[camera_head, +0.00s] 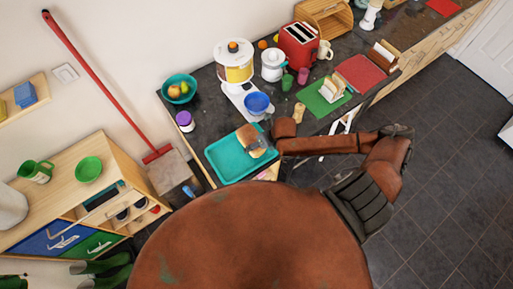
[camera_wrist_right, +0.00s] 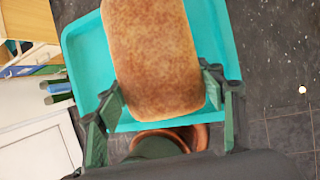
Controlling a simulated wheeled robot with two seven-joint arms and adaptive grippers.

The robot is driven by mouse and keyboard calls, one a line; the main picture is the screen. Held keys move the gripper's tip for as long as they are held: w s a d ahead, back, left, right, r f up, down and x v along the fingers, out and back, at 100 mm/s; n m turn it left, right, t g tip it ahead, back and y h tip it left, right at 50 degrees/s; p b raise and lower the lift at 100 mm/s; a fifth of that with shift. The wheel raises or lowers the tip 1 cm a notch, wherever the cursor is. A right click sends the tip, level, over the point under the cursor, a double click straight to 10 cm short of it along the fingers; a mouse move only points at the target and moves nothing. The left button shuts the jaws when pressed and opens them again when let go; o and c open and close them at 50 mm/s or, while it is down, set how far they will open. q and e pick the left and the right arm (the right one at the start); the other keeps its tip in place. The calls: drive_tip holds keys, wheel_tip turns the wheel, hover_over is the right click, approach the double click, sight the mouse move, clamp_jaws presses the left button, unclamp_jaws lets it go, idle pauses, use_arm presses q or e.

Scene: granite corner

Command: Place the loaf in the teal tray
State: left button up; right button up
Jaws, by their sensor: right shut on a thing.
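The brown loaf (camera_head: 247,134) is in my right gripper (camera_head: 259,150), over the right part of the teal tray (camera_head: 222,163) on the dark counter. In the right wrist view the loaf (camera_wrist_right: 152,50) lies between the two fingers of the gripper (camera_wrist_right: 160,92), which is shut on it. The teal tray (camera_wrist_right: 88,62) shows below and on both sides of the loaf. I cannot tell whether the loaf touches the tray floor. The tray holds nothing else that I can see. My left gripper is not in view.
A blue bowl (camera_head: 257,103) on a white scale stands just behind the tray. A purple-lidded jar (camera_head: 185,121) and a teal fruit bowl (camera_head: 180,89) are to its left. A green board (camera_head: 323,98) with a toast rack lies to the right. The counter's front edge is close.

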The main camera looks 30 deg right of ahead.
wheel_tip(320, 180, down, 2)
drive_tip(key=shift+f+p, duration=0.15)
drive_tip(key=shift+p, duration=0.35)
drive_tip(key=shift+f, duration=0.35)
drive_tip(key=o, duration=1.3)
drive_tip(key=b+v, duration=0.1)
drive_tip(key=v, duration=1.1)
drive_tip(key=shift+a, duration=0.1)
